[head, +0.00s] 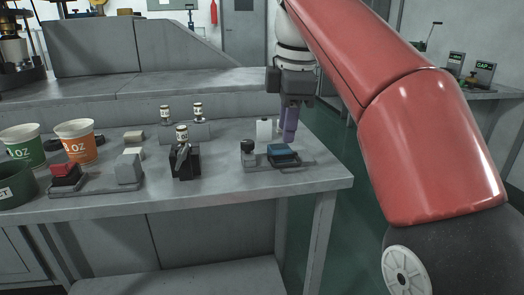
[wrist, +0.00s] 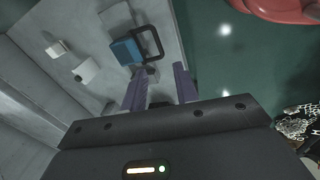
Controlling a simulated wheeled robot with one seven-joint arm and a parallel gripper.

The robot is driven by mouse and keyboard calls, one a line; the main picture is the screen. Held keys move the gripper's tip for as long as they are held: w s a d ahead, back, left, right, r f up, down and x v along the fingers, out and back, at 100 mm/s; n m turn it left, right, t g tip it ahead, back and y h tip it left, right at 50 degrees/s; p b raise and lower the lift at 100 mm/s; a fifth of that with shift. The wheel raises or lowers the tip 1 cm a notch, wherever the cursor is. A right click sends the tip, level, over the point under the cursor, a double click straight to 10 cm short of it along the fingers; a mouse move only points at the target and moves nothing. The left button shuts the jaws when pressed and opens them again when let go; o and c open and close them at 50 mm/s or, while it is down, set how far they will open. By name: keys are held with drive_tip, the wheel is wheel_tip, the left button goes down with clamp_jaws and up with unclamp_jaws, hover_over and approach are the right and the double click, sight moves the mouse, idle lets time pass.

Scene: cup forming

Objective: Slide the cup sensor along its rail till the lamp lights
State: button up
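A blue block (head: 283,152) sits on a low grey rail-like base (head: 305,162) near the table's right end, with a black knob (head: 247,146) at the base's left. I cannot tell for sure whether this block is the cup sensor, and I make out no lit lamp on it. In the wrist view the blue block (wrist: 126,51) has a dark loop handle beside it, beyond my fingertips. My gripper (head: 289,137) points down just above and behind the block. In the wrist view its purple fingers (wrist: 160,75) are apart with nothing between them.
A red block (head: 65,172) sits on another grey base at the left, near green (head: 22,146) and orange (head: 75,142) cups. A black stand (head: 185,162) with a small jar is mid-table. A white piece (head: 264,129) stands behind the blue block. The table's right edge is close.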

sight(282, 157)
drive_tip(key=shift+n+h, duration=0.3)
drive_tip(key=shift+n, duration=0.2)
drive_tip(key=f, duration=0.2)
drive_tip(key=f+b, duration=0.1)
drive_tip(key=f, duration=0.2)
drive_tip(key=w+f+b, duration=0.1)
drive_tip(key=f, duration=0.1)
drive_tip(key=shift+w+a+f, duration=0.1)
drive_tip(key=shift+a+f, duration=0.1)
drive_tip(key=shift+f, duration=0.05)
clamp_jaws()
